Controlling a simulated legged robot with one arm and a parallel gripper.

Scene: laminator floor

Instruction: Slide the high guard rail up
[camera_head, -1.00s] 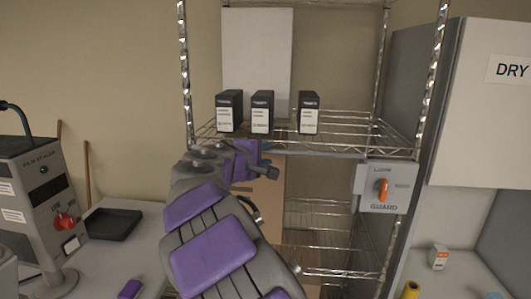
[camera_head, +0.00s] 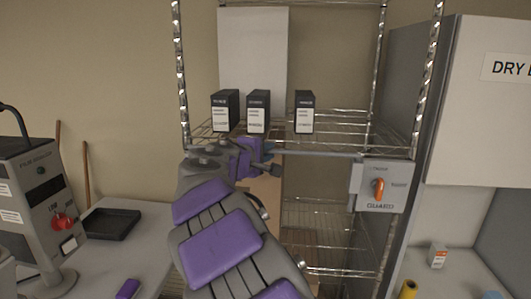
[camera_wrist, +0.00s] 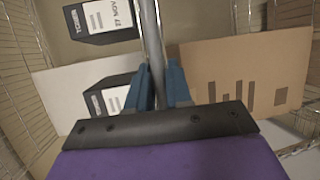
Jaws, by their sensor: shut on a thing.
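The guard rail (camera_head: 325,154) is a thin grey bar along the front of the wire shelf, level with the shelf's lower front edge. It runs right towards a grey box marked GUARD (camera_head: 382,205). My gripper (camera_head: 270,157) is at the rail's left part, partly hidden behind my purple and grey arm. In the wrist view the rail (camera_wrist: 150,35) runs upright through the picture, and the blue fingers of my gripper (camera_wrist: 159,88) are shut around it. The rail's left end is hidden in the head view.
Three black-and-white cartons (camera_head: 258,112) stand on the shelf just behind the rail. The GUARD box has an orange knob (camera_head: 378,188). A cardboard box (camera_wrist: 245,75) lies beyond my fingers. A table with a black tray (camera_head: 110,224) is at left, a white cabinet (camera_head: 475,110) at right.

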